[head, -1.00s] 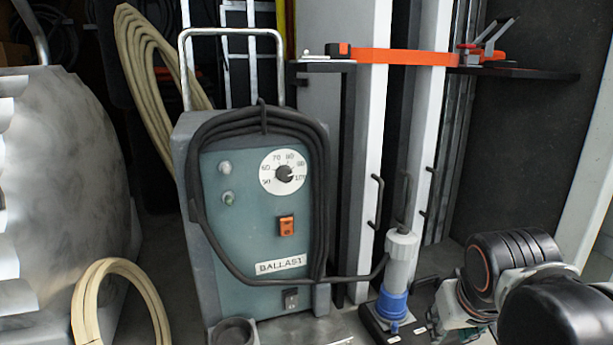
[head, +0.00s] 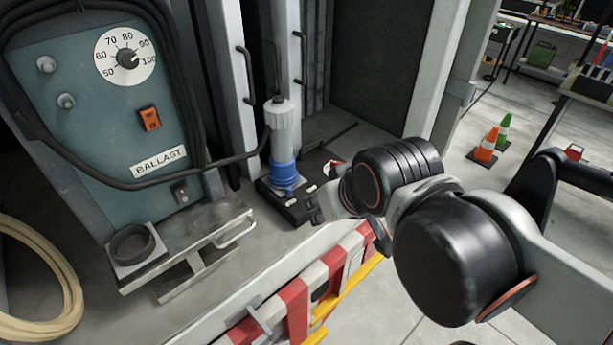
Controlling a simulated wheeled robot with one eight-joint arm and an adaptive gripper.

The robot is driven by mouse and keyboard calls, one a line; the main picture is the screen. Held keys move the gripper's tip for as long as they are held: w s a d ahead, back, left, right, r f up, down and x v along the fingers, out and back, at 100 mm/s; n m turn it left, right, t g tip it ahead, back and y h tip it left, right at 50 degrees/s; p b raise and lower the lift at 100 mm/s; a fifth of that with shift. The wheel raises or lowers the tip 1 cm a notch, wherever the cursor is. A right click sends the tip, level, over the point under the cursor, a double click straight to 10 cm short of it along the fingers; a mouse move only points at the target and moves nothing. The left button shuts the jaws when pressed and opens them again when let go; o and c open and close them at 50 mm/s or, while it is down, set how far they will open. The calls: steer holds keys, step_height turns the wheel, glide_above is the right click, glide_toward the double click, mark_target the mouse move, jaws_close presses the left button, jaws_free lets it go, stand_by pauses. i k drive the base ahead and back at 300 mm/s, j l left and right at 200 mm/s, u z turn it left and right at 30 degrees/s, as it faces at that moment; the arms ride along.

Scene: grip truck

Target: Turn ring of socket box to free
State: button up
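The socket box is a low black box (head: 270,192) on the truck floor, right of the ballast unit. A grey plug (head: 281,128) stands upright in it, with a blue ring (head: 284,175) around its lower end. A black cable runs from the plug. My gripper (head: 318,198) is just right of the blue ring, at the box's right edge. My own wrist hides much of it, so I cannot tell whether its fingers are open or touch the box.
The teal ballast unit (head: 85,110) with dial, orange switch and coiled cable stands left. A metal bracket (head: 190,245) lies in front of it. A red-and-white striped edge (head: 300,300) borders the truck bed. Traffic cones (head: 487,145) stand outside at right.

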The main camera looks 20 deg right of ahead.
mark_target(289, 190)
steer(key=k+j+z, duration=0.1)
steer(key=j+z, duration=0.25)
steer(key=k+j+z, duration=0.1)
steer(key=j+z, duration=0.25)
steer(key=k+j+z, duration=0.1)
steer(key=z, duration=0.25)
steer(key=k, duration=0.05)
